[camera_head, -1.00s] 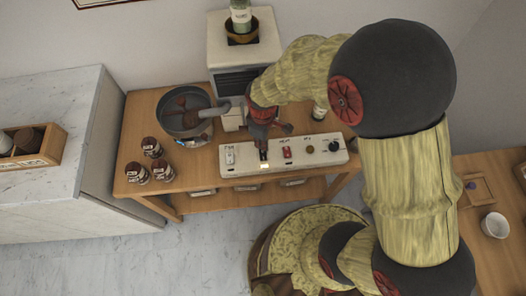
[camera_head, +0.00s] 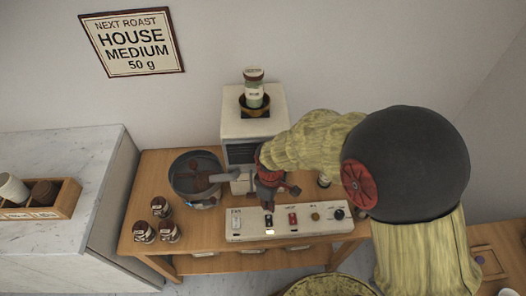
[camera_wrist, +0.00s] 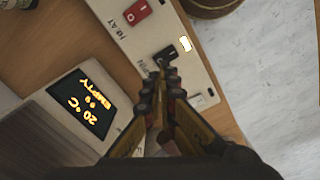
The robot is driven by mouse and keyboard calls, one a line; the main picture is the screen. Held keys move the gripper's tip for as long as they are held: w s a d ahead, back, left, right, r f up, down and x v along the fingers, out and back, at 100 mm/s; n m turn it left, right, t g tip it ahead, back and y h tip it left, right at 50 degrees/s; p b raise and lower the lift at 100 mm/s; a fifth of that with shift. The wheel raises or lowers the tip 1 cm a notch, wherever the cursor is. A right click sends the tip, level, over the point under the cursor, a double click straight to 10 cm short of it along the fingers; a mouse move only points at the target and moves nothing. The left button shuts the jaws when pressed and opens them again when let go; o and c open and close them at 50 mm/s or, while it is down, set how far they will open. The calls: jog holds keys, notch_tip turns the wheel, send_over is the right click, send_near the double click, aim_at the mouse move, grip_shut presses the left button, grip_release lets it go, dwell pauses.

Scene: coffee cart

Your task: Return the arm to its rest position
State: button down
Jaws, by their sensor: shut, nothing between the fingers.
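My gripper (camera_wrist: 165,82) is shut and empty. In the wrist view its fingertips are close to the black switch (camera_wrist: 172,54) on the white control panel (camera_wrist: 125,45); I cannot tell whether they touch it. In the head view my gripper (camera_head: 268,207) points down at the panel (camera_head: 290,224), just above the black switch and its lit lamp. My arm reaches in from the right, bent over the cart. The red HEAT switch (camera_wrist: 138,13) also shows in the wrist view.
The white roaster (camera_head: 252,125) with a jar (camera_head: 253,90) on top stands behind my gripper. Its display (camera_wrist: 85,103) reads EMPTY, 20 °C. A dark round pan (camera_head: 196,172) and three jars (camera_head: 160,207) sit left of the panel. A marble counter (camera_head: 60,160) stands further left.

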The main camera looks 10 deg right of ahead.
jog(key=s+d+r+m+t, duration=0.2)
jog(key=s+d+r+m, duration=0.2)
jog(key=r, duration=0.6)
jog(key=s+d+r+m+t, duration=0.1)
jog(key=s+d+r+m, duration=0.2)
jog(key=r, duration=0.7)
jog(key=s+d+r+m+t, duration=0.2)
jog(key=s+d+r+m, duration=0.2)
jog(key=r, duration=0.5)
jog(key=shift+s+d+r+m+t, duration=0.3)
jog(key=shift+s+d+r, duration=0.1)
jog(key=shift+s+d, duration=0.15)
